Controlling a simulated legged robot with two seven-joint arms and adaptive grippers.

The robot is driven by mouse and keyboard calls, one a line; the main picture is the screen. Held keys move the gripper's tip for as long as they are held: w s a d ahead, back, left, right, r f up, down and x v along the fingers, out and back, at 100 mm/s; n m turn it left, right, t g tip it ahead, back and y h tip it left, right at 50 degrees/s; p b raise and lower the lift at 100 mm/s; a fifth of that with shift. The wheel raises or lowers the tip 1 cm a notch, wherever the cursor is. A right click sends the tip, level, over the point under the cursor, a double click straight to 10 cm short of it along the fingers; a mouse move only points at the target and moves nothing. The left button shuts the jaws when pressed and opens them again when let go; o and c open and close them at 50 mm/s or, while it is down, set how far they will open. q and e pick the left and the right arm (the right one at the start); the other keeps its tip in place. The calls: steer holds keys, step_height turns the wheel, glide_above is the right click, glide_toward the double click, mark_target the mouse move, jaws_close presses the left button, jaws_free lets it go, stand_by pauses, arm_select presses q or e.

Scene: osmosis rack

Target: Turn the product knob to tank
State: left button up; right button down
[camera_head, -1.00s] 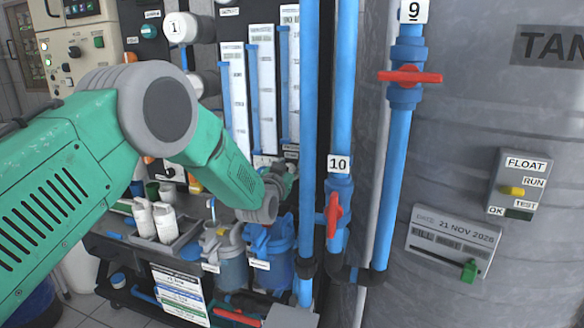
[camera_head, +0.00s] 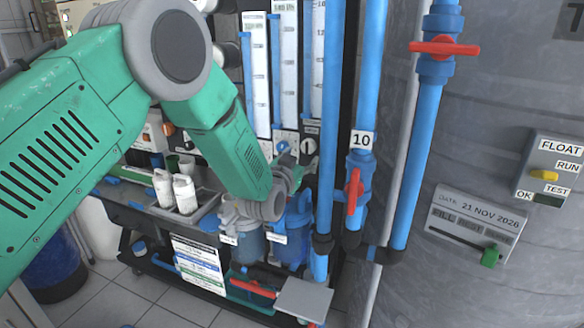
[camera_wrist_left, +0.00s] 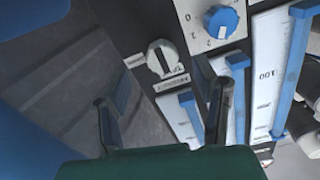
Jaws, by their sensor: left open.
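A pale round knob (camera_wrist_left: 160,59) with a dark bar across it sits on the rack panel in the left wrist view. Small label plates lie beside it; I cannot read them surely. It seems to be the product knob. A blue knob (camera_wrist_left: 221,21) is on a white plate to its upper right. My left gripper (camera_wrist_left: 163,88) is open and empty, its two fingers on either side of the pale knob in the picture, apparently short of it. In the head view my left gripper (camera_head: 296,172) is in front of the panel, below the flow meters, partly hidden by its own wrist.
Blue vertical pipes (camera_head: 328,130) with red valve handles (camera_head: 354,191) stand close to the right of the gripper. Blue filter housings (camera_head: 294,235) are below it. Flow meter tubes (camera_head: 288,60) rise above. A grey tank (camera_head: 480,130) fills the right side.

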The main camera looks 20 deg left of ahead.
arm_select(q)
steer(key=s, duration=0.2)
steer(key=s+a, duration=0.1)
steer(key=s, duration=0.2)
steer(key=shift+s+a+f, duration=0.2)
steer(key=shift+s+f, duration=0.05)
steer(key=shift+s, duration=0.05)
steer(key=shift+d, duration=0.2)
